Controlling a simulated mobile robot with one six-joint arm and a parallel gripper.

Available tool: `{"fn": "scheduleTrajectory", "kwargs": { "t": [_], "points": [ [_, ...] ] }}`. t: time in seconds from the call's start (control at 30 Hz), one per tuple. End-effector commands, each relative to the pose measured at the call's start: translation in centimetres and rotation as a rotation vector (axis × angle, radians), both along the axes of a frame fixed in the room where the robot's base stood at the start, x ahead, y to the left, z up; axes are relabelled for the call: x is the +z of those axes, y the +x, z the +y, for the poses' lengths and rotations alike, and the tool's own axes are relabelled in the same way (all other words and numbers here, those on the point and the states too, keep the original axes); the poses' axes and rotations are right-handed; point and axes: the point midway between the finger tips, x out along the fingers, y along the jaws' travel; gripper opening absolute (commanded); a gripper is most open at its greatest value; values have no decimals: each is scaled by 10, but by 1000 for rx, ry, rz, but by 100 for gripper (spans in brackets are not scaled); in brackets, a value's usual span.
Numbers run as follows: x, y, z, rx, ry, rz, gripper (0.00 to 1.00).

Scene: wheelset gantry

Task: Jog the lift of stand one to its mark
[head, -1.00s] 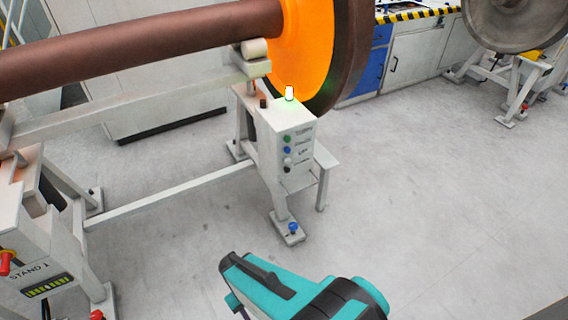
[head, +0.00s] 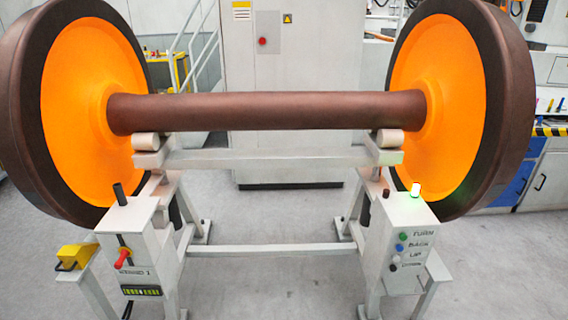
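Stand one (head: 280,249) is a pale grey frame with a box at each end. Its lift beam (head: 265,158) lies under the brown axle (head: 265,110) of a wheelset with orange-faced wheels. The right box carries a button panel (head: 408,252) with green, blue, white and black buttons; the labels seem to read turn, back, up and down. The left box has a red-handled lever (head: 122,259), a stand label and a dark gauge strip (head: 141,291) with yellow-green bars. I cannot make out a lift mark. My gripper is not in view.
A yellow box (head: 76,256) sits on a side shelf at the left. A tall grey cabinet (head: 280,60) with a red button stands behind the axle. A blue and white bench (head: 525,180) is at the right. Grey floor (head: 270,285) shows between the stand's legs.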

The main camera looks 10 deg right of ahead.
Motion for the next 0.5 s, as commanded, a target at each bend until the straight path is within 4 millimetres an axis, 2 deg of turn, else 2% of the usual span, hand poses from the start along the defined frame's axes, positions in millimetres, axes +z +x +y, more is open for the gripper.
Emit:
{"fn": "scheduleTrajectory", "kwargs": {
  "t": [0.3,0.5],
  "points": [
    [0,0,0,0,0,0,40],
    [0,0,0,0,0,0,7]
  ]
}}
